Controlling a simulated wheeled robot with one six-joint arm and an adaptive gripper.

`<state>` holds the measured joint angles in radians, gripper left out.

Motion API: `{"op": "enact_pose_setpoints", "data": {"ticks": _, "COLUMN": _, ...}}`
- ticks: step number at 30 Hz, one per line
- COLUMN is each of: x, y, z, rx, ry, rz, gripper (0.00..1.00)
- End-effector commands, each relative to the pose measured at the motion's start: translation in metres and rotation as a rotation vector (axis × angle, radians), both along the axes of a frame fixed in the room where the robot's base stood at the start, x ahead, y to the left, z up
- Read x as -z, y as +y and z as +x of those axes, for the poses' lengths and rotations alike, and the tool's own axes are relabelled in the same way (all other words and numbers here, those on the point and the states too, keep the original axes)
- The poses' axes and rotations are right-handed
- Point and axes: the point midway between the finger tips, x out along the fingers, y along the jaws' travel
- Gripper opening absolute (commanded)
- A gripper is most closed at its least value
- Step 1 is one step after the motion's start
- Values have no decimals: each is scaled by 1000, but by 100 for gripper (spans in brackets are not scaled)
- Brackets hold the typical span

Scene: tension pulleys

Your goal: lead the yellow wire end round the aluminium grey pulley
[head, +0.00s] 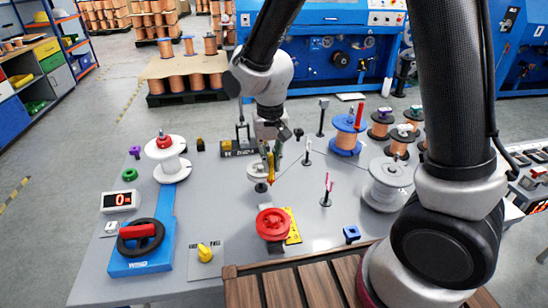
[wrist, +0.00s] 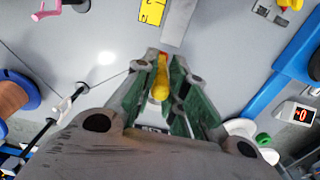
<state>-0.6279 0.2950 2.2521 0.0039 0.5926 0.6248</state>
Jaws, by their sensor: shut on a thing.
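My gripper (head: 270,178) points down over the middle of the grey table, shut on the yellow wire end (wrist: 160,85). In the wrist view the yellow end sits between the green-lined fingers (wrist: 164,60). The aluminium grey pulley (head: 257,173) is a pale disc on a short dark stand, right beside my fingertips and partly covered by them in the head view. I cannot tell whether the wire touches it. In the wrist view I cannot make the pulley out. A thin wire (wrist: 108,82) runs from the gripper to a guide post on the left.
A red pulley (head: 273,222) with a yellow scale (head: 293,228) stands nearer the front edge. A pink-topped post (head: 326,190) and a white spool (head: 388,185) stand right. A blue stand with a white reel (head: 168,160) stands left. Several copper spools stand at the back right.

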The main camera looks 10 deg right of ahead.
Motion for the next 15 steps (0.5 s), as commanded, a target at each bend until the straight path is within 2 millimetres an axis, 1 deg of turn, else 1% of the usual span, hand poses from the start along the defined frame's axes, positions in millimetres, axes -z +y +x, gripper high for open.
{"op": "enact_pose_setpoints", "data": {"ticks": 8, "x": 0, "y": 1, "z": 0, "rx": 0, "ry": 0, "rz": 0, "gripper": 0}}
{"op": "enact_pose_setpoints", "data": {"ticks": 11, "x": 0, "y": 6, "z": 0, "rx": -1, "ry": 0, "rz": 0, "gripper": 0}}
{"op": "enact_pose_setpoints", "data": {"ticks": 15, "x": 0, "y": 18, "z": -1, "rx": -3, "ry": 0, "rz": 0, "gripper": 0}}
